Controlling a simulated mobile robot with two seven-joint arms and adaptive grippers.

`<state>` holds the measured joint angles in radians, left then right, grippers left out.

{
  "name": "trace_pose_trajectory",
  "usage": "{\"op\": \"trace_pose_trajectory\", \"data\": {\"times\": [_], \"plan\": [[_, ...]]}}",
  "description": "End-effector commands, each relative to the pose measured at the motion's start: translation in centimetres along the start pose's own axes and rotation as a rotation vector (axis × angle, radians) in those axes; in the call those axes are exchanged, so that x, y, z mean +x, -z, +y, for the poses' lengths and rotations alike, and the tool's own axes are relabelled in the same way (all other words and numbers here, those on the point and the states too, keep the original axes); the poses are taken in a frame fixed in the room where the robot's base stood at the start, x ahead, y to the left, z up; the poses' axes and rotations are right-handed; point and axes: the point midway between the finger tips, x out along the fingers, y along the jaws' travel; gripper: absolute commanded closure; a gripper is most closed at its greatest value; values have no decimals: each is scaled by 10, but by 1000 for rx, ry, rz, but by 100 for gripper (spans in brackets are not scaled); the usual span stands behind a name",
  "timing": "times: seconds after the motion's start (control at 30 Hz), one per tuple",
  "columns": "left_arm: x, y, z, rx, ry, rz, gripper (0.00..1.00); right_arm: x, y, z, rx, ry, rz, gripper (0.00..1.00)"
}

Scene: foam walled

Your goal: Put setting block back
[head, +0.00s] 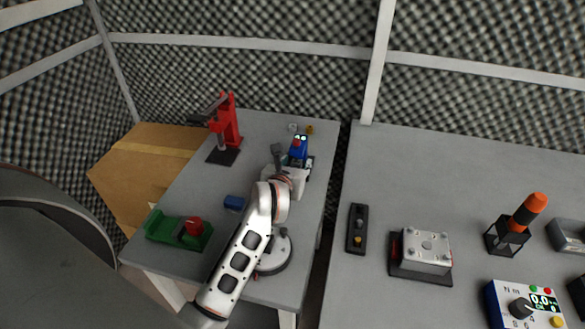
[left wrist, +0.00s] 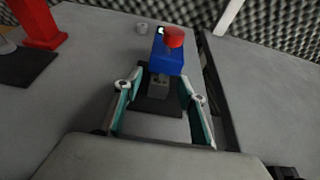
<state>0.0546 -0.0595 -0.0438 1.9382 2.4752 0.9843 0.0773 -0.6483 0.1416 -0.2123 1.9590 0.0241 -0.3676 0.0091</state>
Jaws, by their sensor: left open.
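A blue device (left wrist: 168,55) with a red knob and a small lit display stands ahead of my left gripper in the left wrist view; it also shows in the head view (head: 298,150). A small grey block (left wrist: 160,81) sits low at its front, above a dark base (left wrist: 155,107); I cannot tell whether this is the setting block. My left gripper (left wrist: 158,84) is open, with its fingers on either side of the grey block and no clear contact. In the head view, my wrist partly hides this spot. A small blue block (head: 234,202) lies on the left table. My right gripper is not in view.
The left table also bears a red press (head: 228,122), a green fixture (head: 178,231) with a red part and a round grey base (head: 275,252). A gap separates it from the right table (head: 400,170), which holds a silver box (head: 427,246) and other devices.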

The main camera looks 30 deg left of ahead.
Motion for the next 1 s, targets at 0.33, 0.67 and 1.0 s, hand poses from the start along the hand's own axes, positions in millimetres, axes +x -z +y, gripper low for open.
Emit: {"op": "trace_pose_trajectory", "data": {"times": [0.33,0.67,1.0], "plan": [[15,0,0,0,0,0,60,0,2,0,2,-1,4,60],[15,0,0,0,0,0,100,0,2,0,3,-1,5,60],[15,0,-2,0,0,0,100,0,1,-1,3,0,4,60]]}}
